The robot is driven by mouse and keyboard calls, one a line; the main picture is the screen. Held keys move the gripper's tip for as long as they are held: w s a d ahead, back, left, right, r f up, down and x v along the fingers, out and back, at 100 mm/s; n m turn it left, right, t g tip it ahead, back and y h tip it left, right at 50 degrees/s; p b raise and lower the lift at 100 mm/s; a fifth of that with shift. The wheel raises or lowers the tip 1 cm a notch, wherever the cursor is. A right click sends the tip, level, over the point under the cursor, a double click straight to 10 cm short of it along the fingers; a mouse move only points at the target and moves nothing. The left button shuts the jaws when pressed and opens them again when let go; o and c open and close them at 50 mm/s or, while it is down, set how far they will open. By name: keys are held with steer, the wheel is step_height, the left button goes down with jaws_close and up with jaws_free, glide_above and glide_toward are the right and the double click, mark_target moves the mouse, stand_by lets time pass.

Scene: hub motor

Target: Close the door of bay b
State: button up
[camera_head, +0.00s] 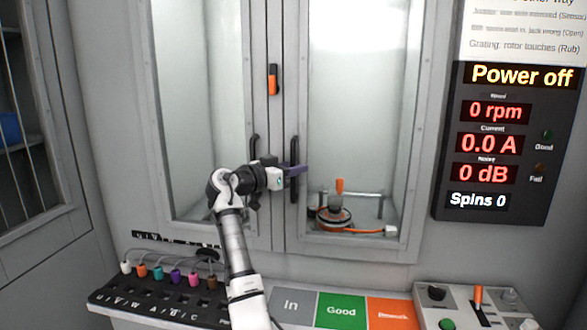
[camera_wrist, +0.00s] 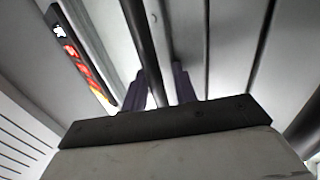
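Two tall glass doors stand side by side, the left door (camera_head: 160,130) and the right door (camera_head: 428,110). I cannot read which one is bay b. Both look shut or nearly shut in the head view. Each has a dark upright handle near the middle post, the left handle (camera_head: 254,146) and the right handle (camera_head: 295,152). My gripper (camera_head: 298,170) is at the right door's handle. In the wrist view, its purple fingers (camera_wrist: 160,88) stand either side of a dark bar (camera_wrist: 146,50), which looks like this handle. A gap shows beside the right finger, so the gripper looks open.
Behind the right glass is a round motor (camera_head: 333,217) with an orange-topped post. A display panel (camera_head: 495,205) reading "Power off" hangs at right. Below are a row of coloured plugs (camera_head: 160,272), Good and other pads (camera_head: 341,311), and a control box (camera_head: 460,295).

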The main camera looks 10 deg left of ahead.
steer(key=shift+s+a+f, duration=0.2)
steer(key=shift+s+a, duration=0.1)
steer(key=shift+a, duration=0.05)
steer(key=b+v, duration=0.4)
steer(key=v, duration=0.9)
steer(key=shift+r, duration=0.2)
steer(key=shift+d, duration=0.1)
